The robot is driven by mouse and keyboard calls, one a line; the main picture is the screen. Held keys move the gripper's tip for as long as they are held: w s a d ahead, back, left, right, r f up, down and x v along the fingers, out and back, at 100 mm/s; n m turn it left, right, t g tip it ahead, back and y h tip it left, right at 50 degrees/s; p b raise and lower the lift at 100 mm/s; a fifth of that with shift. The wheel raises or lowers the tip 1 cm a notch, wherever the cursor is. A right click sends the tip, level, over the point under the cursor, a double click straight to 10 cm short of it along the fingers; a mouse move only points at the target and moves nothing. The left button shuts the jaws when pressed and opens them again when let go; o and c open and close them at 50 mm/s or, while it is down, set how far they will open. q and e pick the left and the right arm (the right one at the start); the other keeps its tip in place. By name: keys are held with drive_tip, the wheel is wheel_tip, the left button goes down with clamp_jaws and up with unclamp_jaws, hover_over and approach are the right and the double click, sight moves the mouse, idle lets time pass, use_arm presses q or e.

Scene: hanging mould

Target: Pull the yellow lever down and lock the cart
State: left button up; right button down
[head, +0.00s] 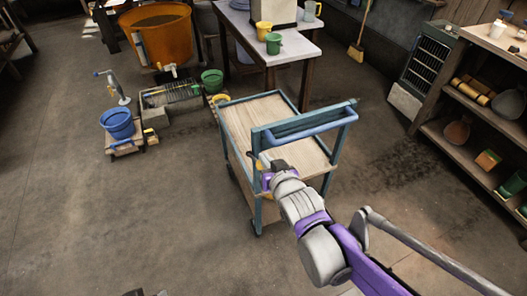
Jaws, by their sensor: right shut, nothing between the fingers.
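The cart (243,131) has a blue-green frame, a wooden top tray and a raised blue push handle (318,125). It stands on the floor in the middle of the head view. My right arm reaches in from the lower right, and my right gripper (268,165) is at the cart's near end, below the handle. The gripper is shut with nothing in it. A small yellow part, probably the lever (266,196), shows just below the gripper at the cart's near end. My gripper and wrist hide most of that spot, so contact and lever angle cannot be told. My left gripper is not in view.
A table (290,47) with cups stands behind the cart. An orange tub (158,38), a blue bucket (117,123) and a green bucket (212,80) are at the back left. A wooden shelf (455,151) stands right. The floor left of the cart is clear.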

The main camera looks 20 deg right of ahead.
drive_tip(key=shift+s+f, duration=0.3)
drive_tip(key=shift+f, duration=0.15)
drive_tip(key=r+p, duration=0.1)
drive_tip(key=w+r+p, duration=0.1)
drive_tip(key=r, duration=0.1)
drive_tip(key=w+r+p, duration=0.1)
drive_tip(key=shift+d+r, duration=0.25)
drive_tip(key=shift+r, duration=0.1)
drive_tip(key=s+p, duration=0.1)
drive_tip(key=s, duration=0.9)
drive_tip(key=shift+r+p, duration=0.15)
drive_tip(key=shift+p, duration=0.25)
